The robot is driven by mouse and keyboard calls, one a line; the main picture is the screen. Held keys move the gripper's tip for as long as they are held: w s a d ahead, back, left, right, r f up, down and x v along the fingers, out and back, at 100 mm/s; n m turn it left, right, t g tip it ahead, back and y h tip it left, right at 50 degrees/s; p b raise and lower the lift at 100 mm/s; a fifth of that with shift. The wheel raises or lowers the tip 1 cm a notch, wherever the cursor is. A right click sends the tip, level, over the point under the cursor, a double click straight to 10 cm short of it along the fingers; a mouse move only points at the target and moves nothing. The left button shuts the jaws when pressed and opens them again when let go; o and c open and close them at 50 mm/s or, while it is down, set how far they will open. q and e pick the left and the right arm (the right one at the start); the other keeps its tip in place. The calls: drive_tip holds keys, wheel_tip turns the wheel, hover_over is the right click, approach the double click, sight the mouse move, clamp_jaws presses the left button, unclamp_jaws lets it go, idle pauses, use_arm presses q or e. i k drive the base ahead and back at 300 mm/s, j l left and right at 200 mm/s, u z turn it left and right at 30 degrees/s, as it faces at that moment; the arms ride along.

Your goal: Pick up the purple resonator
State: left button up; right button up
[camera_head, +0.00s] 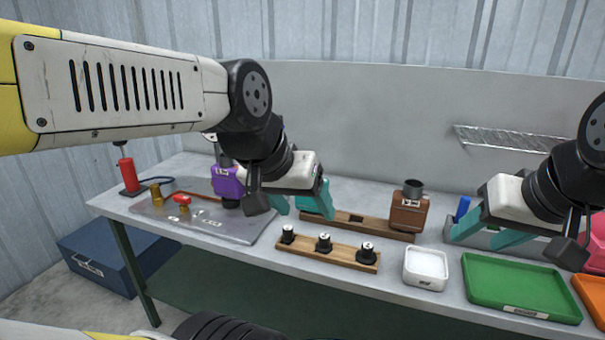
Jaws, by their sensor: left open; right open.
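My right gripper (482,236) is open over the right part of the bench, near a grey bin, and holds nothing that I can see.
A brown canister (408,214) stands on a wooden rack at the back. A front wooden rack (310,248) holds black fittings. A white tray (425,268), a green tray (520,288) and an orange tray (592,298) line the right front. A red cylinder (128,172) stands far left.

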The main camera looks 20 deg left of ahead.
sight(226, 183)
drive_tip(key=u, duration=1.25)
